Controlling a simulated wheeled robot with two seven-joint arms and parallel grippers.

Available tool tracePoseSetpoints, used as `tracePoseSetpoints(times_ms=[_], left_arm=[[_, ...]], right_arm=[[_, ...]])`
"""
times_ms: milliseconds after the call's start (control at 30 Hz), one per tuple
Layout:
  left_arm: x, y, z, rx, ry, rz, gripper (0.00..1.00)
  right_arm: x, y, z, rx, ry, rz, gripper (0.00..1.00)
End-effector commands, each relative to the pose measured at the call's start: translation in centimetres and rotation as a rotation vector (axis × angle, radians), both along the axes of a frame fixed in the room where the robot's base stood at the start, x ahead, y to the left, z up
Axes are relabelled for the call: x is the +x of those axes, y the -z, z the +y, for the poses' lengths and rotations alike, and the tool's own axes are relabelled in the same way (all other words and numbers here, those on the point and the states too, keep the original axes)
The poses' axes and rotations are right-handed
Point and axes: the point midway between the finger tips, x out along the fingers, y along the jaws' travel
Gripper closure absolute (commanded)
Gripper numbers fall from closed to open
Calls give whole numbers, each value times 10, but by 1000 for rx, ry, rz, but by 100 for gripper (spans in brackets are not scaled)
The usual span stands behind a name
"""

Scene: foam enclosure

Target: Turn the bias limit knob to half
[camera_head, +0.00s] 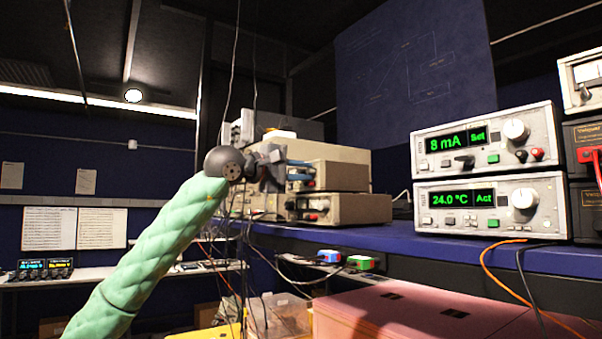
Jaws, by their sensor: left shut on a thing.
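My left gripper (284,168) is at the end of the green-sleeved arm, in front of the beige instrument stack. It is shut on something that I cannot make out. A grey unit (484,137) at the right reads "8 mA Set" and has a round pale knob (516,130). Below it, another unit (490,206) reads "24.0 °C Act" and has a similar knob (524,198). No label naming the bias limit is readable. My left gripper is well left of both units. My right gripper is not in view.
Beige instruments (345,208) stand at the back of the blue shelf (425,243). Black units with red plugs (587,153) stand at the right edge. Orange and black cables hang over the shelf front. Pink boxes (400,310) lie below.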

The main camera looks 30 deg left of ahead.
Motion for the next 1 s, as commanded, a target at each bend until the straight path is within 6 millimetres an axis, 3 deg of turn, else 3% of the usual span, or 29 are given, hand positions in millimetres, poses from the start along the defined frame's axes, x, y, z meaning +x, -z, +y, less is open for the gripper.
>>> tracePoseSetpoints(times_ms=[567,600,667,1000], left_arm=[[0,0,0,25,0,-10,100],[0,0,0,25,0,-10,76],[0,0,0,25,0,-10,64],[1,3,-1,27,1,-5,62]], right_arm=[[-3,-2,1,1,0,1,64],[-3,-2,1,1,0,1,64],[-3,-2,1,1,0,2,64],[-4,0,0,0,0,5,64]])
